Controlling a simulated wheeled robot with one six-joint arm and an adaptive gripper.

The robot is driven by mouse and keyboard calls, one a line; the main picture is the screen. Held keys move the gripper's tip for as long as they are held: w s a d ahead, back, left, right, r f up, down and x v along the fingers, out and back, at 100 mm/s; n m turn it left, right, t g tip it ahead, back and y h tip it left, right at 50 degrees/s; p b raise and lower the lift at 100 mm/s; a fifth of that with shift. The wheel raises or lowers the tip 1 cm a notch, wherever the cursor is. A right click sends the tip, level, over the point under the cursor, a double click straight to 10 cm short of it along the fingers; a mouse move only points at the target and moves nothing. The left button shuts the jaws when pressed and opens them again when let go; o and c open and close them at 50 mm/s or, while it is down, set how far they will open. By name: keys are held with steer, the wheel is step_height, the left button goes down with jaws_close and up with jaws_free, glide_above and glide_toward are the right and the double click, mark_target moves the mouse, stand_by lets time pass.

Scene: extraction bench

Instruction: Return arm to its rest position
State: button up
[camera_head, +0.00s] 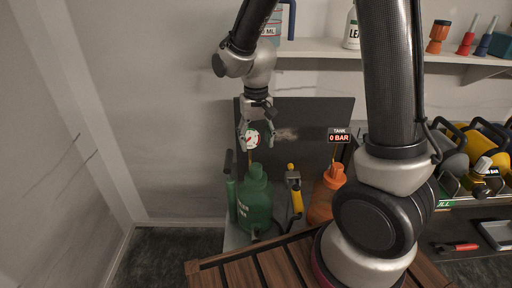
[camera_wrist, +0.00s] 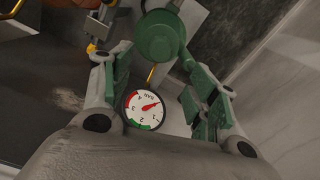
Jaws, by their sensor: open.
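My gripper (camera_head: 257,136) hangs at the end of my arm in the head view, above the green bottle (camera_head: 254,199). Its two green-padded fingers (camera_wrist: 158,98) are spread apart in the wrist view. A round pressure gauge (camera_head: 251,139) with a white face shows between the fingers. In the wrist view the gauge (camera_wrist: 144,109) has red and green bands and a red needle near the top. I cannot tell whether a finger touches it. The green bottle's top (camera_wrist: 158,36) shows beyond the gauge in the wrist view.
An orange bottle (camera_head: 325,195) and a yellow-handled tool (camera_head: 294,190) stand right of the green bottle. A dark panel (camera_head: 300,115) is behind. A shelf (camera_head: 315,48) with containers runs above. The left wall side is free.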

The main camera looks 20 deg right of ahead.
stand_by(0.3)
steer(key=s+d+r+t, duration=0.4)
steer(key=s+d+r, duration=1.1)
steer(key=s+r, duration=0.3)
steer(key=shift+s+n, duration=0.4)
steer(key=shift+s, duration=0.1)
steer(key=shift+a, duration=0.15)
